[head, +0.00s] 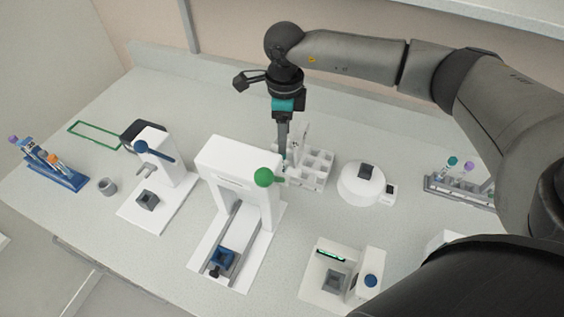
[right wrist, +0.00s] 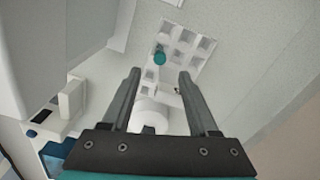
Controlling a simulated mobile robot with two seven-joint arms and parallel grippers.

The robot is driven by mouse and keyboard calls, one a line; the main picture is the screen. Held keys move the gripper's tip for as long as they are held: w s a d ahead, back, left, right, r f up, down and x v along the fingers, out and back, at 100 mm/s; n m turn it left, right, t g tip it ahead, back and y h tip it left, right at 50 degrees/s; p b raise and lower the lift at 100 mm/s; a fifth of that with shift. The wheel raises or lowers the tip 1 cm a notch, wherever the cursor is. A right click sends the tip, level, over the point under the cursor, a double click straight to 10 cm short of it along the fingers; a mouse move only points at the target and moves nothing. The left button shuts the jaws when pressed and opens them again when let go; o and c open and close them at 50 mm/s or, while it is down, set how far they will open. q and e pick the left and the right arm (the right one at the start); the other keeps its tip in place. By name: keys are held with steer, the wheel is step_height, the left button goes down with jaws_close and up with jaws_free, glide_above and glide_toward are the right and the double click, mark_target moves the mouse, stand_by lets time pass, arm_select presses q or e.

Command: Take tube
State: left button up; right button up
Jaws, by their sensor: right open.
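A tube with a teal cap (right wrist: 160,57) stands in the white compartment rack (right wrist: 186,32), seen between my right gripper's fingers in the right wrist view. In the head view the rack (head: 318,170) stands behind the green-knobbed device, and the right gripper (head: 283,152) points down at its left side. The right gripper also shows in the right wrist view (right wrist: 160,88), with its two fingers apart and nothing between them at their tips. The tube lies beyond the fingertips, apart from them. My left gripper is not in view.
A white press-like device with a green knob (head: 263,177) stands close to the gripper. A round white device (head: 360,186) is right of the rack. A blue rack with tubes (head: 62,176) is far left; a grey tube rack (head: 455,190) is at right. Bare table lies behind the devices.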

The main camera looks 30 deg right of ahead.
steer(key=shift+a+f+p, duration=0.15)
steer(key=shift+f+p, duration=0.2)
steer(key=shift+f, duration=3.25)
steer(key=shift+c, duration=0.2)
jaws_close()
